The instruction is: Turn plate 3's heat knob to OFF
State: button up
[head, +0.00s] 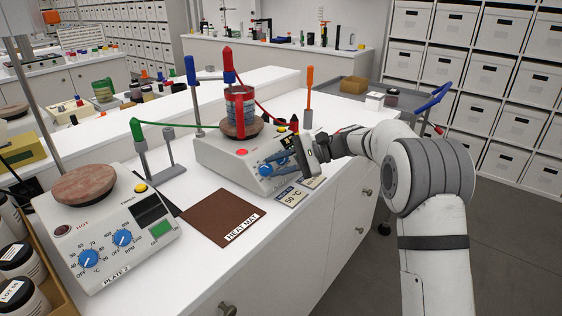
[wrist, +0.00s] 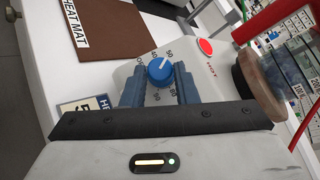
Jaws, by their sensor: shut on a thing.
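A white hot plate (head: 215,152) stands on the bench in the head view with a round brown top; its name label does not show. Its blue heat knob (head: 265,170) is at the front, near a red HOT light (head: 242,152). In the wrist view the blue knob (wrist: 160,71) sits between the two dark blue-grey fingers of my gripper (wrist: 160,84), which is shut on it. Its white pointer line slants up and right in that view, near a 50 mark; the rest of the scale is partly covered. In the head view my gripper (head: 279,166) hides part of the panel.
A red-banded glass vessel (head: 239,112) stands on this plate with a red cable near it. A brown heat mat (head: 222,217) and a 50 °C card (head: 291,197) lie in front. Plate 2 (head: 110,240) stands at left. Rod stands with coloured clamps rise around the plate.

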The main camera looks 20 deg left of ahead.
jog(key=n+h+p, duration=0.2)
jog(key=n, duration=0.1)
jog(key=n+g+h+p, duration=0.1)
jog(key=shift+a+r+n+h+p, duration=0.3)
jog(key=shift+a+r+n+p, duration=0.05)
jog(key=shift+n, duration=0.05)
jog(key=n+h+p, duration=0.3)
jog(key=n, duration=0.1)
jog(key=shift+a+r, duration=0.15)
jog(key=shift+a, duration=0.1)
jog(key=n+h, duration=0.1)
jog(key=n+t+h+p, duration=0.1)
jog(key=n+h+p, duration=0.1)
jog(key=shift+s+a+r+n+t, duration=0.1)
jog(key=shift+s+a+n+t, duration=0.05)
jog(key=shift+a+n+t, duration=0.15)
jog(key=shift+s+a+n+t+h, duration=0.1)
jog(key=shift+s+n+t+h, duration=0.1)
jog(key=shift+n+t+h, duration=1.05)
jog(key=shift+n+g, duration=0.25)
jog(key=shift+n, duration=0.1)
jog(key=o, duration=1)
jog(key=shift+r, duration=0.15)
jog(key=v, duration=0.7)
jog(key=shift+r+p, duration=0.35)
jog(key=shift+p, duration=0.1)
